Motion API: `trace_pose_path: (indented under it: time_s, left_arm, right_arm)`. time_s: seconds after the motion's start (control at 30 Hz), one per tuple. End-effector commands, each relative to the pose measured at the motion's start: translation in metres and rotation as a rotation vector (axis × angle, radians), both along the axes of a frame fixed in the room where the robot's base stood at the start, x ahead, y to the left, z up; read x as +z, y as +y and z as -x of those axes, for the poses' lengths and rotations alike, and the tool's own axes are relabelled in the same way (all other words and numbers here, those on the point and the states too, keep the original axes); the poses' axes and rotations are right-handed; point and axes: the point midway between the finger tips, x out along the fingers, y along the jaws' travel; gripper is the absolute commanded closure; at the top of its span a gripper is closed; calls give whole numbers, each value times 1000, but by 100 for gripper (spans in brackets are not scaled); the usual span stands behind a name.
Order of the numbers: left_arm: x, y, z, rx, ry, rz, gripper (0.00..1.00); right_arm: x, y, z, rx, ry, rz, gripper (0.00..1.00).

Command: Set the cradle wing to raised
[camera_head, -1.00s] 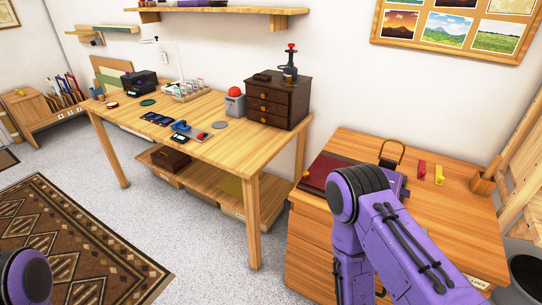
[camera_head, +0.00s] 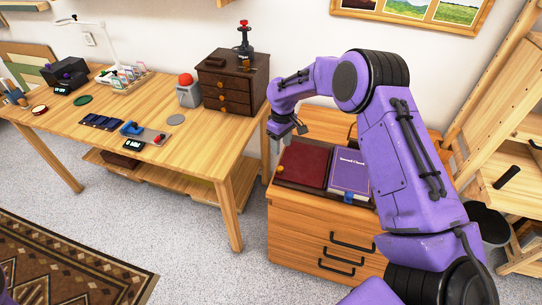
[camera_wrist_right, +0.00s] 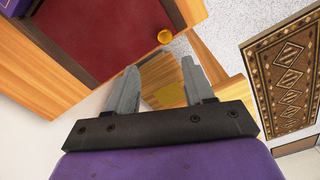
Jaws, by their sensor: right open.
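On the wooden cabinet (camera_head: 310,215), a dark cradle holds a flat dark red panel (camera_head: 303,162), which looks like the cradle wing, with a small orange knob (camera_head: 280,170) at its left edge. A purple book (camera_head: 350,171) lies to its right, partly behind my arm. My right gripper (camera_head: 290,131) is above and behind the wing's far left side, open and empty. In the right wrist view the red panel (camera_wrist_right: 110,38) and knob (camera_wrist_right: 164,37) lie beyond the open fingers (camera_wrist_right: 160,88), not touching them. My left gripper is out of view.
The long wooden table (camera_head: 190,150) stands to the left with a dark drawer box (camera_head: 232,85), a grey box with a red dome (camera_head: 187,92) and small devices. A wooden rack (camera_head: 510,150) and dark bin (camera_head: 488,222) stand at right. Open floor lies in front.

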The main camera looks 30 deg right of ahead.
Motion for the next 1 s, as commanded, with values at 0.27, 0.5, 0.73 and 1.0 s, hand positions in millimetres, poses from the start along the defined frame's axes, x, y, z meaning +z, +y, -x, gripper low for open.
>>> trace_pose_path:
  time_s: [0.27, 0.5, 0.73, 1.0]
  left_arm:
    - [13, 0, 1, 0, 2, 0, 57]
    - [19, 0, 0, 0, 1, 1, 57]
    - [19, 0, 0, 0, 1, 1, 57]
    - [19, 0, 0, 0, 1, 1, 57]
  right_arm:
    - [-57, 15, -5, 25, 8, -1, 47]
    - [-99, 14, -7, 24, 9, -1, 47]
    - [-104, 13, -6, 21, 6, 0, 47]
    - [-104, 13, -6, 21, 7, -1, 100]
